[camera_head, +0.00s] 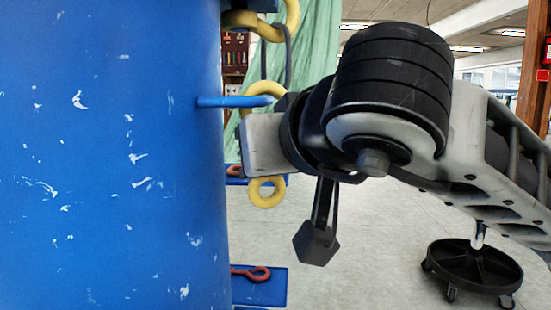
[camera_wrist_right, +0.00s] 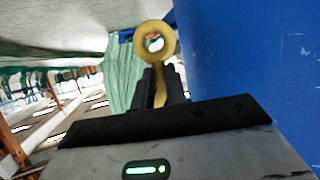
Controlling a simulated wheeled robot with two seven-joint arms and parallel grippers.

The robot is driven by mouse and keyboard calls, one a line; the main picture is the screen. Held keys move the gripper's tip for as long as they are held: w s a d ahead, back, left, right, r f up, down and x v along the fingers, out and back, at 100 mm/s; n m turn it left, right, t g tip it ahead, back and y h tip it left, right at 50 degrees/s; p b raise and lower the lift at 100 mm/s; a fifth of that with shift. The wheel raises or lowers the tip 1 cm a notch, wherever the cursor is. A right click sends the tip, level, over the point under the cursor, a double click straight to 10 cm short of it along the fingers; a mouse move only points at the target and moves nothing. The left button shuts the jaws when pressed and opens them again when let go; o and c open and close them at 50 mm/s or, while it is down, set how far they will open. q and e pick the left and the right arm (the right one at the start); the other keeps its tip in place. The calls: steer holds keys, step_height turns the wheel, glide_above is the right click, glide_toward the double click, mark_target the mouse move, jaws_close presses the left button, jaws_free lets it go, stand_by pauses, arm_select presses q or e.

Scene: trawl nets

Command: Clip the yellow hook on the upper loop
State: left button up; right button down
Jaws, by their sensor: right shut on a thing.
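The yellow hook (camera_head: 267,192) is held upright in my right gripper (camera_head: 268,146), beside the blue column. Its round eye hangs below the gripper and its curved end (camera_head: 262,92) shows above. The gripper hides its middle. In the right wrist view, the eye (camera_wrist_right: 157,42) and shank stand between the closed fingers (camera_wrist_right: 162,88). A thin dark loop (camera_head: 289,55) hangs from another yellow curved piece (camera_head: 291,16) at the top edge, close above the hook's curved end. I cannot tell whether hook and loop touch. My left gripper is out of view.
The blue column (camera_head: 110,150) fills the left side, close to the gripper. A blue peg (camera_head: 235,101) sticks out from it just by the hook's curved end. Red hooks on blue plates (camera_head: 262,286) lie lower down. A black wheeled stool base (camera_head: 472,266) stands at right.

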steer(key=shift+r, duration=0.1)
steer(key=c, duration=1.3)
jaws_free()
steer(key=shift+c, duration=0.2)
